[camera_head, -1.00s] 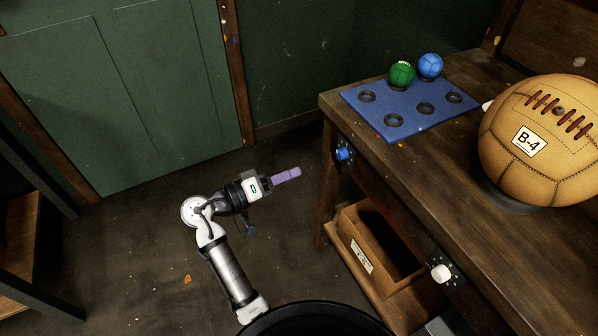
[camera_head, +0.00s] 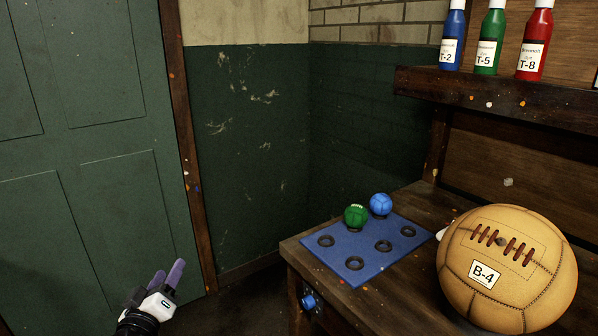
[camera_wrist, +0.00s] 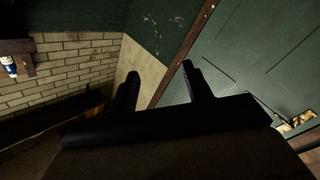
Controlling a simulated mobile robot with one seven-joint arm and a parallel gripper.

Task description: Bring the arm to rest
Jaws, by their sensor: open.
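My gripper (camera_head: 168,277) shows at the lower left of the head view, with purple fingers pointing up, in front of the green door and left of the workbench. In the wrist view its two dark fingers (camera_wrist: 160,85) stand apart with nothing between them. It is open and empty, touching nothing that I can see. Most of my arm is below the head view's lower edge.
The wooden workbench (camera_head: 400,308) holds a blue mat (camera_head: 372,268) with rings, a green ball (camera_head: 355,216), a blue ball (camera_head: 380,204) and a large tan ball (camera_head: 508,270) marked B-4. Bottles (camera_head: 491,40) stand on a shelf (camera_head: 500,95). A green door (camera_head: 80,150) is at left.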

